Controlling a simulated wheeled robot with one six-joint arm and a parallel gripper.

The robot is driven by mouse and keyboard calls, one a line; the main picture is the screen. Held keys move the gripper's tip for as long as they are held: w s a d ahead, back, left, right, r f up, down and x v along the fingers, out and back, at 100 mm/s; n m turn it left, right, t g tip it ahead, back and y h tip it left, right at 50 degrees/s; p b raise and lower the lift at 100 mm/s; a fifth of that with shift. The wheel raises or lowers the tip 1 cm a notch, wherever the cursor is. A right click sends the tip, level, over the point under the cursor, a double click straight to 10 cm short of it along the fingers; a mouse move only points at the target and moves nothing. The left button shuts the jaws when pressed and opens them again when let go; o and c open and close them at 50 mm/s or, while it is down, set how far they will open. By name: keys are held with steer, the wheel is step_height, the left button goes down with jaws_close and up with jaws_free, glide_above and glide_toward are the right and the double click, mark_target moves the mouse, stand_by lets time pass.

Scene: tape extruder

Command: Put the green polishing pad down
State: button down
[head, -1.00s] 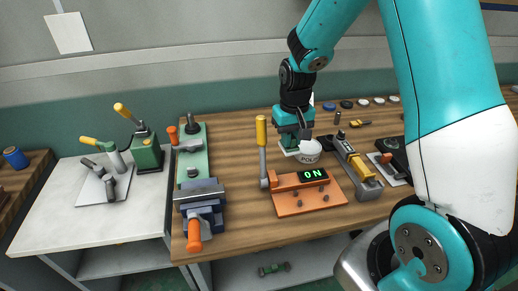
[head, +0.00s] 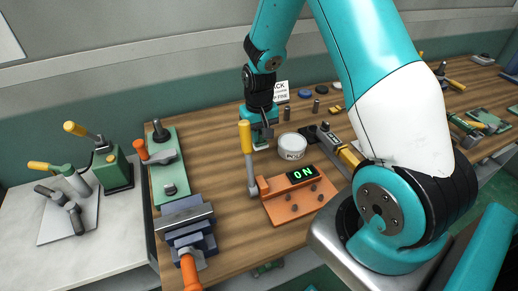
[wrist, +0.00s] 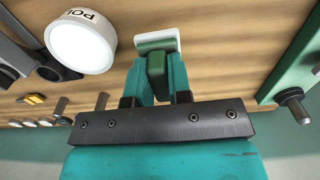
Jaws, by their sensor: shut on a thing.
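My gripper (head: 262,136) points down at the workbench, just left of a white round tin (head: 292,147) marked "POLI". In the wrist view my gripper (wrist: 156,78) is shut on the green polishing pad (wrist: 154,44), a green block with a white face at its far end. The tin also shows there (wrist: 80,42), beside the pad with a gap between them. In the head view the pad (head: 261,145) shows only as a small green and white bit under the fingers. It is at or very near the wood; I cannot tell whether it touches.
An orange fixture (head: 298,201) with a yellow-handled lever and a lit "ON" display stands in front of the tin. A green plate (head: 169,172) with clamps and a blue vise (head: 190,238) lie left. Bare wood (head: 218,125) lies between plate and gripper.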

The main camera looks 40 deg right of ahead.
steer(key=shift+f+p, duration=0.45)
steer(key=shift+f, duration=3.1)
steer(key=shift+f, duration=0.2)
steer(key=c, duration=1.1)
jaws_free()
steer(key=shift+o, duration=0.2)
steer(key=shift+r, duration=0.1)
step_height(320, 180, up, 12)
steer(key=shift+r+b, duration=0.15)
steer(key=shift+b, duration=1.05)
